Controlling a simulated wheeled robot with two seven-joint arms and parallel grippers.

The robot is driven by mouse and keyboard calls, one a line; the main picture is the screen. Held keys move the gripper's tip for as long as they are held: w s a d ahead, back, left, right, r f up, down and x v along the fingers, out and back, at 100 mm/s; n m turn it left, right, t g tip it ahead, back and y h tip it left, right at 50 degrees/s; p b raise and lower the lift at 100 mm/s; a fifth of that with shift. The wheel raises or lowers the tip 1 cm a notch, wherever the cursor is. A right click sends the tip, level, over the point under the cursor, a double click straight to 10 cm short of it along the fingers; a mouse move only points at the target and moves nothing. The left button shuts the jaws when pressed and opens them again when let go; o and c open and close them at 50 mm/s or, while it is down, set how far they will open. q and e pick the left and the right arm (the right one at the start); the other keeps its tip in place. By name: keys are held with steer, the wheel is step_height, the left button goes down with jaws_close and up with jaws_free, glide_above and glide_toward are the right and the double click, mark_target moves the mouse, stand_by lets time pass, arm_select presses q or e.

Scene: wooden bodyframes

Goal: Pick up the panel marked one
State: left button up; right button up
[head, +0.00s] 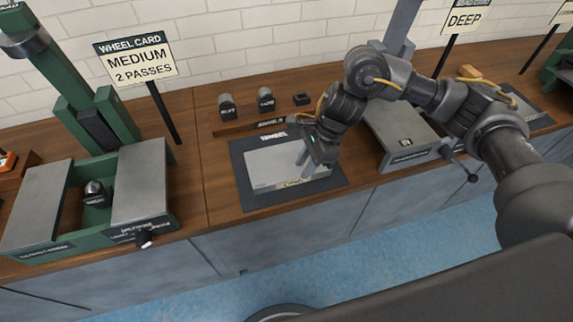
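A flat, light grey panel (268,172) lies on a dark mat (246,198) on the wooden bench. A pale label strip (290,184) runs along its front edge; its lettering is too small to read surely. My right gripper (303,165) points down over the right part of the panel and hides some of it. Its two light fingers look spread apart with nothing visible between them. I cannot tell whether the fingertips touch the panel. My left gripper is not in view.
A green press with grey plates (140,185) stands at left beside the "MEDIUM 2 PASSES" sign (140,60). A grey box (400,135) with a side knob stands right of the mat. Small dark blocks (227,105) and a wooden strip (250,127) lie behind.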

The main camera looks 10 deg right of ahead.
mark_target(296, 179)
steer(key=shift+s+a+f+p, duration=0.1)
steer(key=shift+a+f+p, duration=0.2)
steer(key=shift+f+p, duration=0.1)
steer(key=p+x, duration=0.1)
steer(key=x, duration=0.3)
steer(key=shift+a, duration=0.15)
steer(key=shift+c, duration=0.2)
jaws_close()
